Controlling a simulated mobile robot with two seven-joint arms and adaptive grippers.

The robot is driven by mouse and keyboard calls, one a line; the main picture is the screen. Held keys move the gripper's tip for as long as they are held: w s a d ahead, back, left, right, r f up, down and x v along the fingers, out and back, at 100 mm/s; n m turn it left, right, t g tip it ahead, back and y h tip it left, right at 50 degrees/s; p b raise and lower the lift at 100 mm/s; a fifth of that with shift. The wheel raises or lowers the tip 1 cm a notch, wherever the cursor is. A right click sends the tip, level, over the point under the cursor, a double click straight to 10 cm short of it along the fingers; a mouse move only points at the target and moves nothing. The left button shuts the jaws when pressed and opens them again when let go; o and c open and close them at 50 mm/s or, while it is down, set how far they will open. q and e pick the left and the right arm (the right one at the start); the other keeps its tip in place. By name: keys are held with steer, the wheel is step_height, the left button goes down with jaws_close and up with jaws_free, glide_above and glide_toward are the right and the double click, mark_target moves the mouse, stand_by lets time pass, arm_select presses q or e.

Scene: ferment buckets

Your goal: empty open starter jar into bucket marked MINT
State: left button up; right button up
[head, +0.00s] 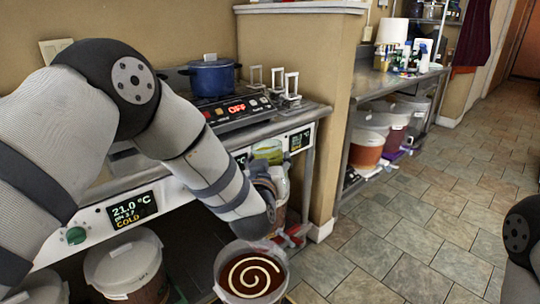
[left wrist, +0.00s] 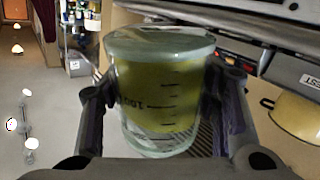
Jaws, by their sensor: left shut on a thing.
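My left gripper (head: 264,192) is shut on a clear jar with yellow-green contents (head: 268,152), in front of the counter. In the left wrist view the jar (left wrist: 160,95) stands about upright between the two fingers (left wrist: 162,112), with dark measuring marks on its wall. Whether its top is open is not clear. A bucket with a pale spiral on dark red-brown contents (head: 253,275) stands below the gripper, at the bottom of the head view. I cannot read MINT on any bucket. My right gripper is out of view.
A lidded pale bucket (head: 122,265) stands under the counter at left. A blue pot (head: 211,76) sits on the cooktop (head: 235,107). More buckets (head: 366,140) stand under the far bench. The tiled floor (head: 420,215) at right is clear.

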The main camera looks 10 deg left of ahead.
arm_select(q)
step_height(320, 180, down, 3)
steer(key=shift+f+b, duration=0.2)
steer(key=shift+b, duration=0.15)
step_height(320, 180, down, 8)
steer(key=n+b, duration=0.1)
steer(key=b, duration=0.2)
steer(key=shift+d+r, duration=0.2)
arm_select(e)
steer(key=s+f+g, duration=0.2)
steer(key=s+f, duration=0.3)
arm_select(q)
step_height(320, 180, down, 23)
steer(key=n+g+h+b, duration=0.2)
steer(key=n+b, duration=0.3)
steer(key=b, duration=0.4)
steer(key=shift+s+d+n+g+h, duration=0.2)
steer(key=shift+d+n+g+h, duration=0.2)
steer(key=shift+g, duration=0.4)
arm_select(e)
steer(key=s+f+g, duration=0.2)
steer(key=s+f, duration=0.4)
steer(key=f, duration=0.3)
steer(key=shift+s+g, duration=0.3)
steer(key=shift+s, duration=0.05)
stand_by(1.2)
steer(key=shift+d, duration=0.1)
